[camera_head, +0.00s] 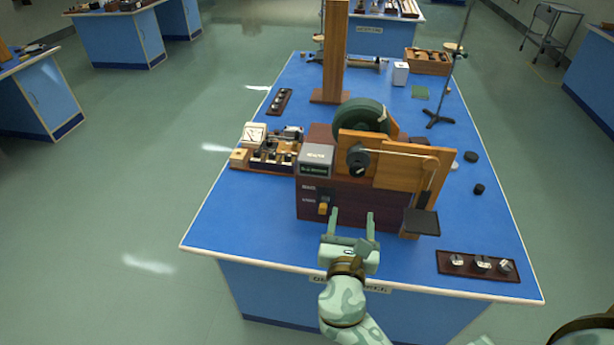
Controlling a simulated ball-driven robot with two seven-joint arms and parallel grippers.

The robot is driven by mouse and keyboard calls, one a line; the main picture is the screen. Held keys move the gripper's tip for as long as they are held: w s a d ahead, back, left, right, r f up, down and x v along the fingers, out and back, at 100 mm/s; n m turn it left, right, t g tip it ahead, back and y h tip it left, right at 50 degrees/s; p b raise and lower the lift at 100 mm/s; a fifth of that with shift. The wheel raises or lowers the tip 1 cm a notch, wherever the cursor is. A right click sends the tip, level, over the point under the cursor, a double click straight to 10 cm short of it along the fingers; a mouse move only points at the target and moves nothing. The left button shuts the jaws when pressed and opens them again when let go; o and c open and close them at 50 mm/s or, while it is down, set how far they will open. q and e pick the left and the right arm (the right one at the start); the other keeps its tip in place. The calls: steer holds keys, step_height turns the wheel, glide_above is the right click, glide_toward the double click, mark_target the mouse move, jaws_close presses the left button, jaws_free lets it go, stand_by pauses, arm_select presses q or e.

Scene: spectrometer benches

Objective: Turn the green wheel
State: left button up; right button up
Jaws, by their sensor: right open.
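The dark green wheel (360,113) stands upright on the wooden and dark red apparatus (328,198) on the blue bench. The wooden front panel hides its lower part. My right gripper (353,213) is open and empty in front of the apparatus's dark red face, near a small yellow-tipped switch (323,208). It is apart from the wheel, which lies farther back and higher. My left gripper is not in view.
A black knob (358,160) sits on the front panel and a dark plate (422,222) juts out at its right. A wooden post (333,55) rises behind. A tray (452,274) with several small parts lies front right. The bench's front left is clear.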

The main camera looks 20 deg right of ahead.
mark_target(357, 174)
steer(key=p+x, duration=0.1)
steer(key=x, duration=1.5)
steer(key=shift+c, duration=0.4)
jaws_close()
steer(key=shift+r+n+p, duration=0.15)
steer(key=shift+n+p, duration=1.25)
steer(key=shift+p, duration=0.05)
steer(key=shift+n+p, duration=1.2)
steer(key=shift+n, duration=0.5)
steer(key=shift+s, duration=0.1)
steer(key=shift+o, duration=0.4)
jaws_free()
